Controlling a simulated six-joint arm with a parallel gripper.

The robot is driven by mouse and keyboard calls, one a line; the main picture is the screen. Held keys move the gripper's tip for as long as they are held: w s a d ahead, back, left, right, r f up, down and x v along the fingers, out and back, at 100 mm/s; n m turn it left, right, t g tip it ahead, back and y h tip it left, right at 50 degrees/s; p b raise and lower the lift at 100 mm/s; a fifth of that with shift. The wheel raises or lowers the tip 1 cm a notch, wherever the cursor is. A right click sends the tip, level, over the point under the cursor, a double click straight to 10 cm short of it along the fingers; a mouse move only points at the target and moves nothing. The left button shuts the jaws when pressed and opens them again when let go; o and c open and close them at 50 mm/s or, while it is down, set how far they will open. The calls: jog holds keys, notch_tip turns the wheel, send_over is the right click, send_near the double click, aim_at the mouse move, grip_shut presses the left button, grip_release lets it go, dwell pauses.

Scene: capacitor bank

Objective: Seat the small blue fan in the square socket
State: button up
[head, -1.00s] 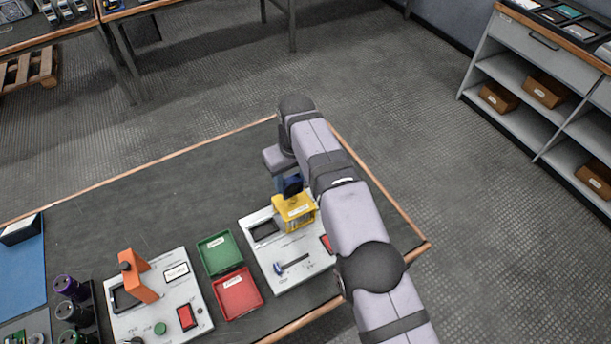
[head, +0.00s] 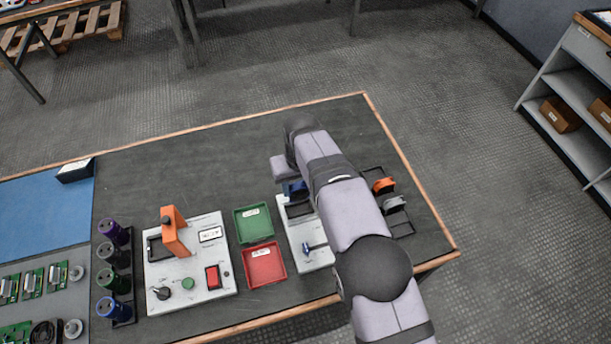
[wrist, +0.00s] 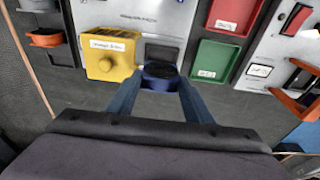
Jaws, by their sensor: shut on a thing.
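The small blue fan (wrist: 160,72) is between the blue fingers of my gripper (wrist: 160,88), which is shut on it. In the head view the fan (head: 295,188) shows partly, beside my arm. A dark, square-edged recess (wrist: 162,53), seemingly the socket, lies in the pale panel (wrist: 140,12) just beyond the fan in the wrist view. The fan overlaps its near edge in that picture; I cannot tell the height between them. A yellow labelled box (wrist: 108,52) stands left of the fan in the wrist view. My arm hides it in the head view.
Green (head: 253,222) and red (head: 263,265) trays lie beside the panel. A second panel (head: 190,275) carries an orange hinged part (head: 174,235). A rack with orange and grey pieces (head: 385,187) stands right of my arm. The dark bench behind is clear.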

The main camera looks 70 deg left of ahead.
aim_at(300, 199)
jog(key=shift+f, duration=0.15)
jog(key=shift+f+b, duration=1.65)
jog(key=shift+f, duration=0.9)
jog(key=shift+f+b, duration=0.95)
jog(key=shift+f, duration=0.15)
dwell(0.8)
jog(key=o, duration=1.2)
jog(key=shift+c, duration=0.2)
jog(key=shift+w, duration=0.1)
jog(key=shift+r, duration=0.15)
